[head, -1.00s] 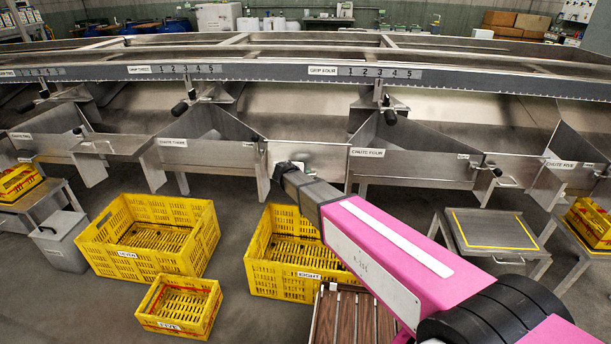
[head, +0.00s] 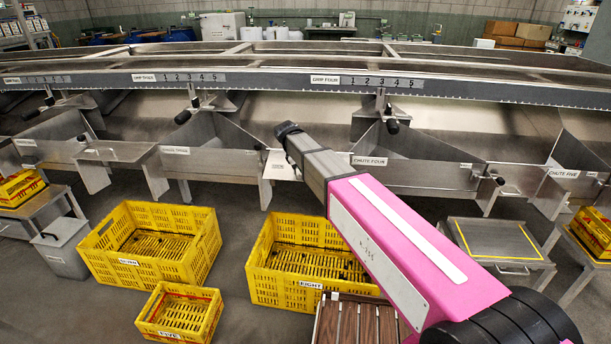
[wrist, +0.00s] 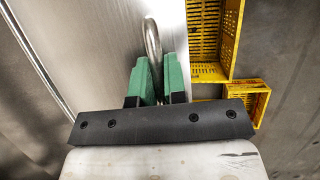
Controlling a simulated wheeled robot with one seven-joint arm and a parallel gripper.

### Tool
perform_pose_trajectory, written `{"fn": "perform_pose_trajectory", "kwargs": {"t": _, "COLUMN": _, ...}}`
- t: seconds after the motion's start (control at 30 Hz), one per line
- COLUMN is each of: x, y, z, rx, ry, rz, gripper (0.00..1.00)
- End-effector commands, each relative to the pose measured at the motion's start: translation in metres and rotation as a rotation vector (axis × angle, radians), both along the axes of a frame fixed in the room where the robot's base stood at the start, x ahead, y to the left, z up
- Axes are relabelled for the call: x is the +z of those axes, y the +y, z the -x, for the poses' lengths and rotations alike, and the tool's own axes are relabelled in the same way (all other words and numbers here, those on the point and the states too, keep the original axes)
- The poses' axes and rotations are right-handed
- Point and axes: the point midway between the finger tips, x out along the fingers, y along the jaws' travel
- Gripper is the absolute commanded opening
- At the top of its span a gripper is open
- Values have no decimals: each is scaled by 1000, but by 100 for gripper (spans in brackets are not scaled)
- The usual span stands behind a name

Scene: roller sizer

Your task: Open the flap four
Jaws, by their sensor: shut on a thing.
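My pink arm reaches from the lower right in the head view. My gripper (head: 287,131) is at the flap four plate (head: 276,168), just left of the chute four label (head: 368,161). The plate now looks swung outward, with its pale face partly hidden behind my arm. In the wrist view my gripper's green fingers (wrist: 158,78) are closed around a metal ring handle (wrist: 152,40). A bright metal sheet (wrist: 110,50) lies to the left of the fingers. The handle is hidden behind the gripper in the head view.
Yellow crate eight (head: 262,280) stands on the floor below, with crate seven (head: 110,255) and small crate five (head: 165,325) to the left. A slatted wooden top (head: 350,325) is under my arm. A low metal table (head: 495,240) stands right.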

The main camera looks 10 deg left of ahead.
Motion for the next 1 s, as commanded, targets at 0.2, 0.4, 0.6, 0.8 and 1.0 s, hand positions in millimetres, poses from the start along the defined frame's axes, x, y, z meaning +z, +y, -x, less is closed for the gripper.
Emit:
{"fn": "perform_pose_trajectory", "kwargs": {"t": 0.2, "x": 17, "y": 0, "z": 0, "rx": 0, "ry": -2, "rz": -1, "gripper": 0}}
{"fn": "perform_pose_trajectory", "kwargs": {"t": 0.4, "x": 24, "y": 0, "z": -1, "rx": -1, "ry": -4, "rz": 0, "gripper": 0}}
{"fn": "perform_pose_trajectory", "kwargs": {"t": 0.6, "x": 26, "y": 0, "z": -2, "rx": -3, "ry": -4, "rz": -1, "gripper": 0}}
{"fn": "perform_pose_trajectory", "kwargs": {"t": 0.8, "x": 27, "y": 0, "z": -2, "rx": -3, "ry": -6, "rz": -1, "gripper": 0}}
{"fn": "perform_pose_trajectory", "kwargs": {"t": 1.0, "x": 26, "y": 0, "z": -3, "rx": -3, "ry": -6, "rz": -1, "gripper": 22}}
